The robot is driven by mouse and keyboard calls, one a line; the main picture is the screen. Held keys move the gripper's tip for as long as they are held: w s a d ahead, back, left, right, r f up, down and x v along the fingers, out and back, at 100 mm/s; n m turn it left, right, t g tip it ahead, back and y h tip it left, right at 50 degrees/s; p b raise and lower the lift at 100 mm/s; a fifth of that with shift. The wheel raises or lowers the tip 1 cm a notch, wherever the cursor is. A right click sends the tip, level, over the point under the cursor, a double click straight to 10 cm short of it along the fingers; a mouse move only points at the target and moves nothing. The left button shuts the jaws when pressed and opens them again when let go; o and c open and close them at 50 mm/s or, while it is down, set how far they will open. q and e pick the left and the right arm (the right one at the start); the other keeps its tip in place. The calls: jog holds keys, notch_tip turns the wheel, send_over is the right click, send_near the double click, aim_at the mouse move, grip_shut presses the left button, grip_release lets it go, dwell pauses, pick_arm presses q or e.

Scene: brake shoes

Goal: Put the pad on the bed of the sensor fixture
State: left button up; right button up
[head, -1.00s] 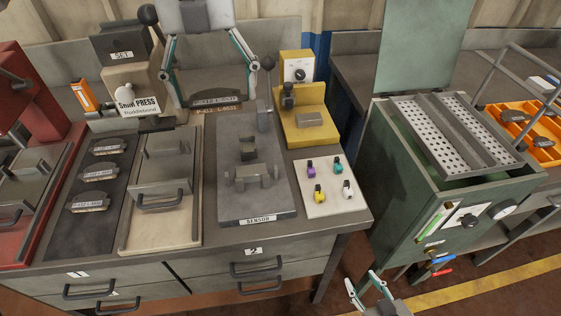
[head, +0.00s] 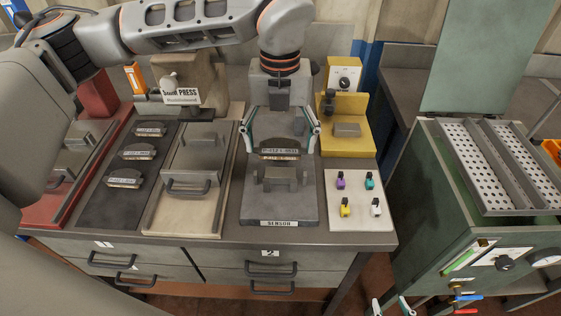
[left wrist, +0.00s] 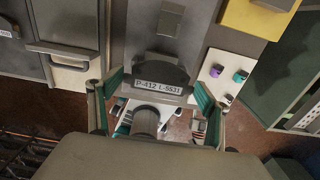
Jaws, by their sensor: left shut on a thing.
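The pad (head: 279,152) is a dark curved piece with a light label, reading about "P-412 L-5531" in the left wrist view (left wrist: 158,78). My left gripper (head: 281,143) is shut on it, with a teal-lined finger at each end. The sensor fixture (head: 250,207) is a grey plate marked SENSOR, with a raised block (head: 281,180) near its front. In the head view the pad appears just behind and above this block. I cannot tell whether they touch. My right gripper (head: 391,306) shows only its fingertips at the bottom edge, apart with nothing seen between them.
Several similar pads (head: 138,153) lie on a dark mat left of the handled box (head: 192,165). A white board with several coloured plugs (head: 355,190) lies right of the fixture, before a yellow device (head: 348,140). A green cabinet (head: 440,220) stands right.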

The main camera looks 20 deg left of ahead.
aim_at(280, 173)
pick_arm(q)
jog(key=shift+f, duration=3.2)
jog(key=shift+f, duration=0.1)
jog(key=o, duration=1.3)
notch_tip(280, 173, up, 12)
jog(key=shift+r, duration=0.15)
